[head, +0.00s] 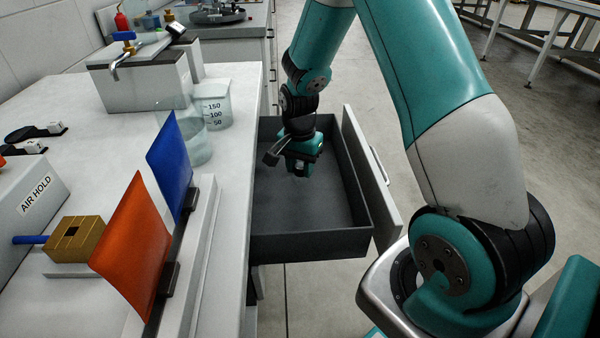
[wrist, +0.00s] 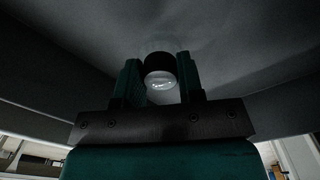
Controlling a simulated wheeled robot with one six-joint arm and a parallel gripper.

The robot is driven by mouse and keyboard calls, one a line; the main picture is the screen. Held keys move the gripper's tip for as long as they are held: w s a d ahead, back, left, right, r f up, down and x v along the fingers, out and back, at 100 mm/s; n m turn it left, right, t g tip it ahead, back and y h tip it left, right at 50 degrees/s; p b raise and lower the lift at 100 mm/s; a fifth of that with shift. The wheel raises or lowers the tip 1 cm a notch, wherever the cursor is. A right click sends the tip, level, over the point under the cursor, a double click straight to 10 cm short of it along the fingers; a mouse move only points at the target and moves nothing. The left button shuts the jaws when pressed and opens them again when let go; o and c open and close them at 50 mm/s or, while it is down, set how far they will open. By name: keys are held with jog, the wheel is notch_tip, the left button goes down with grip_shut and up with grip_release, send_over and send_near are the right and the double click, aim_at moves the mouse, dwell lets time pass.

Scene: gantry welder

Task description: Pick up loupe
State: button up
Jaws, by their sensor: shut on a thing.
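The loupe (wrist: 160,72) shows in the wrist view as a small black cylinder with a clear, shiny lens end. It sits between the two fingers of my gripper (wrist: 161,82), which is shut on it. In the head view my gripper (head: 301,168) points down inside the open grey drawer (head: 310,244), above its floor. The loupe is hidden by the gripper in the head view. I cannot tell whether the loupe touches the drawer floor.
The white bench (head: 100,300) runs along the left of the drawer. Glass beakers (head: 211,112), an orange panel (head: 135,245) and a blue panel (head: 170,165) stand near its edge. The drawer walls surround my gripper. Open floor lies to the right.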

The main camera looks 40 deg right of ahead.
aim_at(300, 166)
notch_tip(300, 166, up, 16)
jog(key=p, duration=0.3)
jog(key=shift+r, duration=0.5)
